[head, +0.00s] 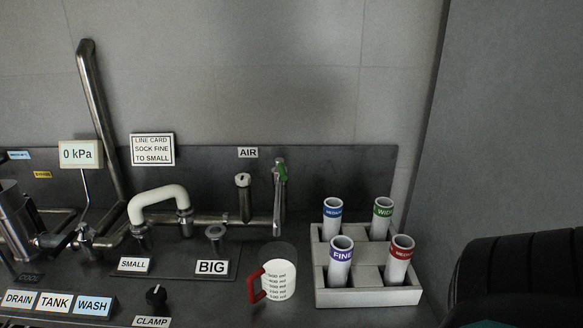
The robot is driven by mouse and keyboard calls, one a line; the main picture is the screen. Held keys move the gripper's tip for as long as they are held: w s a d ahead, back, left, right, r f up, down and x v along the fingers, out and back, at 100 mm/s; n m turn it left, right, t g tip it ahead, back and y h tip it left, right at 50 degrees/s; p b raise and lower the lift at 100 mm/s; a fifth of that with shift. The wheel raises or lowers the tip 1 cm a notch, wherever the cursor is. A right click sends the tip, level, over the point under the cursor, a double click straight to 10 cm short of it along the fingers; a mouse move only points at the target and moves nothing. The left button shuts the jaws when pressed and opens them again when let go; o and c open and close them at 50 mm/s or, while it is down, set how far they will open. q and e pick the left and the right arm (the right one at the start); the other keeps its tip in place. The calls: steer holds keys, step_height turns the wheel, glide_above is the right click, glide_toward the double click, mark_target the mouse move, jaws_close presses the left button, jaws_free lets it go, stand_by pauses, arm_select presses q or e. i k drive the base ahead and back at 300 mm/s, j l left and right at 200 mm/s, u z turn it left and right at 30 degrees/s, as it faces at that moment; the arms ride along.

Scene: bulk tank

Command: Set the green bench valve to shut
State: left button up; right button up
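A small green handle (283,171) sits at the top of a slim metal upright pipe, just right of the AIR label (248,153). It looks like the green bench valve. The handle appears roughly in line with the upright pipe, but it is too small and dark to read its position surely. Neither of my grippers is in view.
A measuring jug (279,281) with a red handle stands in front of the pipe. A grey rack (368,298) with several labelled tubes stands to its right. A white hose bend (158,196) and a CLAMP knob (156,296) are on the left. A dark ribbed shape fills the lower right.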

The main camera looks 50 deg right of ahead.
mark_target(282, 171)
steer(key=z, duration=1.45)
